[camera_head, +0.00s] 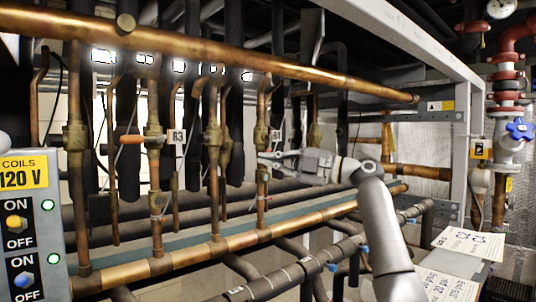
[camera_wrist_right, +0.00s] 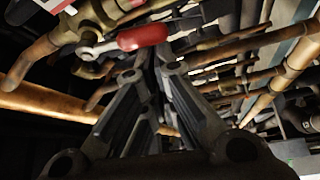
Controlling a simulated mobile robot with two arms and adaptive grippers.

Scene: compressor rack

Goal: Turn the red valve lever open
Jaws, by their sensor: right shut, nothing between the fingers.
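A red valve lever (camera_wrist_right: 142,37) with a metal shank shows at the top of the right wrist view, joined to a brass valve body (camera_wrist_right: 88,30) at its left. My right gripper (camera_wrist_right: 152,73) is shut and empty, its fingertips just below the lever in that picture; I see no clear contact. In the head view my right gripper (camera_head: 268,158) points left at a copper pipe with a brass valve. An orange-red lever (camera_head: 131,139) sticks out left from another valve farther left. I cannot tell whether both views show the same lever. My left gripper is out of view.
A long copper pipe (camera_head: 210,52) crosses above, and another (camera_head: 210,250) runs below. Several vertical pipes with brass fittings stand between them. A control box (camera_head: 32,225) is at the left. A blue handwheel (camera_head: 520,129) is at the right, above printed sheets (camera_head: 468,243).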

